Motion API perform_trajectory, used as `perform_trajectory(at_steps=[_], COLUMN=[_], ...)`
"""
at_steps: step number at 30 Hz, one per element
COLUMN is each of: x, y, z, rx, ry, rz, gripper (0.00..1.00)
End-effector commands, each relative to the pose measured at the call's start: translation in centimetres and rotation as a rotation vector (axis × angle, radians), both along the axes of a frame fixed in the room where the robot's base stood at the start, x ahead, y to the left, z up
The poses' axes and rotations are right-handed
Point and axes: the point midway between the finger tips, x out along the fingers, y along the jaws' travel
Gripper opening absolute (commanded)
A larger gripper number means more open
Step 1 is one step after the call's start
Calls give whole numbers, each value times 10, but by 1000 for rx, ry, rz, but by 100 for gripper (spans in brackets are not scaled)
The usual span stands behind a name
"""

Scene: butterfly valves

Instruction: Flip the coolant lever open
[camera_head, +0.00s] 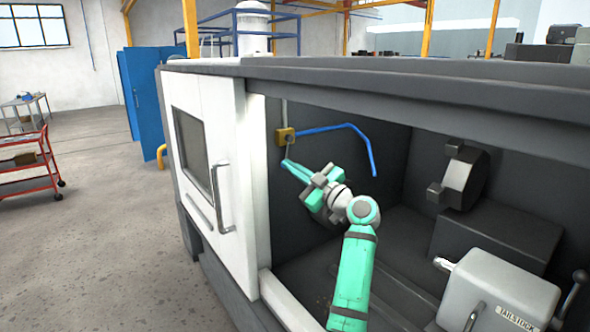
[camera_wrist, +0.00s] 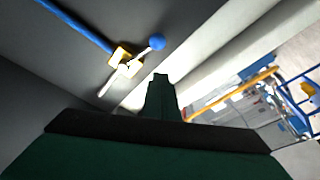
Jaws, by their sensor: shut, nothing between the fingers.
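The coolant valve is a small yellow block (camera_head: 284,136) on the dark inner wall of the machine, near the door edge. In the wrist view the yellow block (camera_wrist: 125,57) carries a pale lever that ends in a blue ball knob (camera_wrist: 157,42). The lever slants up and right from the block there. My gripper (camera_head: 288,164) is inside the machine opening, its tips just below the valve block in the head view. In the wrist view its fingers (camera_wrist: 160,80) are shut and empty, below the knob with a visible gap. The lever is too small to make out in the head view.
A blue hose (camera_head: 340,127) runs right from the valve, then bends down. The white door (camera_head: 210,150) with its handle stands left of the opening. The chuck (camera_head: 463,178) and tailstock (camera_head: 497,290) are to the right. The space between my arm and chuck looks clear.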

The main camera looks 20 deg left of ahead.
Motion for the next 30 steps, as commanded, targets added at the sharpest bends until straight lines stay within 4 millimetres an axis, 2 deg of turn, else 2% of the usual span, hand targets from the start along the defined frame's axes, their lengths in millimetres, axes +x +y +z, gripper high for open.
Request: perform_trajectory(at_steps=[1,3,9,12,16,23,30], x=[-1,-6,-14,-18,-21,-24,-23], y=[-15,-30,-73,-89,-96,-90,-94], z=[-3,-4,-7,-7,-7,-8,-7], rx=[2,3,4,5,6,6,6], ry=[2,0,-1,-2,-2,-2,-3], rz=[-6,-8,-19,-22,-20,-11,-15], gripper=[0,0,0,0,0,0,0])
